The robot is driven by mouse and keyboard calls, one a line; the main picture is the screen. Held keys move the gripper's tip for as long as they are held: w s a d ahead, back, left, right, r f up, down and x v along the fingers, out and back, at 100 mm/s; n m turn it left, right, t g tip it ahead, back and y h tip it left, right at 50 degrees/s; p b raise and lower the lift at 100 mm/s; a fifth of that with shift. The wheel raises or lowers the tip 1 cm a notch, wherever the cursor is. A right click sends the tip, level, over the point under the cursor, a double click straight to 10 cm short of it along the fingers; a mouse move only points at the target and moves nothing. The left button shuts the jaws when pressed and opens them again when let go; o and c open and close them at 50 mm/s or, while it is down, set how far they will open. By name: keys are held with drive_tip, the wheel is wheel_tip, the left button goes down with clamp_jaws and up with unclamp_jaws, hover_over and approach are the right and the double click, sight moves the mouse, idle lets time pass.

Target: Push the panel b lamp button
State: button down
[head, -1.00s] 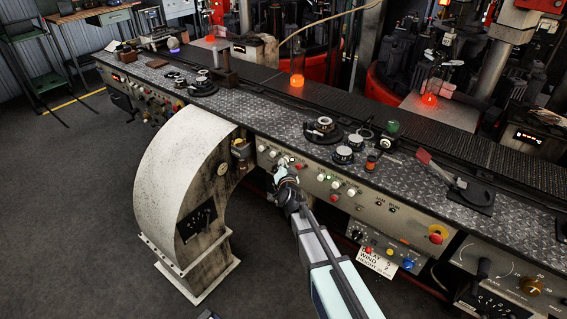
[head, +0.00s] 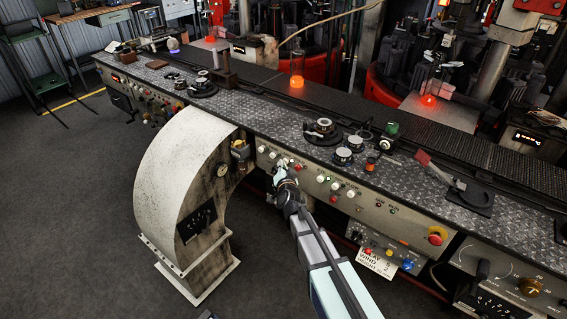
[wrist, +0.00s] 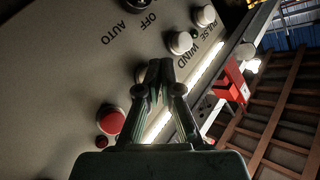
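The control panel (head: 318,181) runs along the front of the bench, with rows of white, red and green buttons. The labels are too small to read in the head view, and I cannot tell which button is the lamp button. My gripper (head: 279,170) is at the left part of this panel. In the wrist view my gripper (wrist: 160,68) is shut and empty, its fingertips together close to the panel face (wrist: 70,65). A pale button is partly hidden behind the fingertips. A white button (wrist: 182,43) near the word WIND is just beyond, and a red button (wrist: 110,120) is to the left.
A curved pale housing (head: 180,165) stands left of my arm. A lower panel (head: 385,246) with coloured knobs and a paper label hangs to the right. In the wrist view a red bracket (wrist: 233,82) lies past the panel edge.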

drive_tip(key=shift+s+a+p, duration=0.5)
drive_tip(key=shift+s+p, duration=0.1)
drive_tip(key=shift+s, duration=0.2)
drive_tip(key=shift+s+a+p, duration=0.55)
drive_tip(key=shift+s+p, duration=0.1)
drive_tip(key=shift+s, duration=0.1)
drive_tip(key=shift+s+a+p, duration=0.5)
drive_tip(key=shift+s+p, duration=0.1)
drive_tip(key=shift+s, duration=0.2)
